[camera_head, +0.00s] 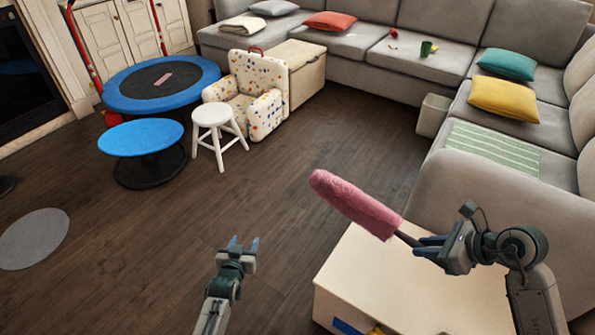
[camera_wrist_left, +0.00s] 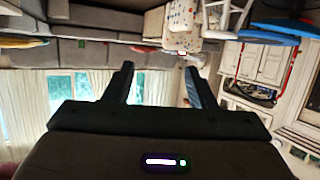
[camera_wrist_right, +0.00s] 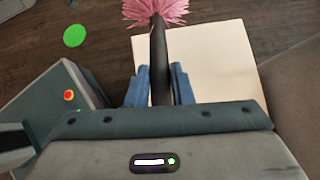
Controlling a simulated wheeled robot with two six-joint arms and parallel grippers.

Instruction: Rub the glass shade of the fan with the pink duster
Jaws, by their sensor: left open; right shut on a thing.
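The pink duster (camera_head: 350,203) has a fluffy head and a dark handle. My right gripper (camera_head: 428,246) is shut on its handle at the right of the head view, with the head pointing up and left over the floor. In the right wrist view the dark handle (camera_wrist_right: 158,55) runs between the fingers, with the pink head cut off at the top edge. My left gripper (camera_head: 244,243) is open and empty over the floor at lower centre; its spread fingers also show in the left wrist view (camera_wrist_left: 158,80). No fan or glass shade can be made out in any view.
A cream-topped box (camera_head: 375,280) stands below my right gripper. A grey corner sofa (camera_head: 435,65) runs along the back and right. The middle floor is clear.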

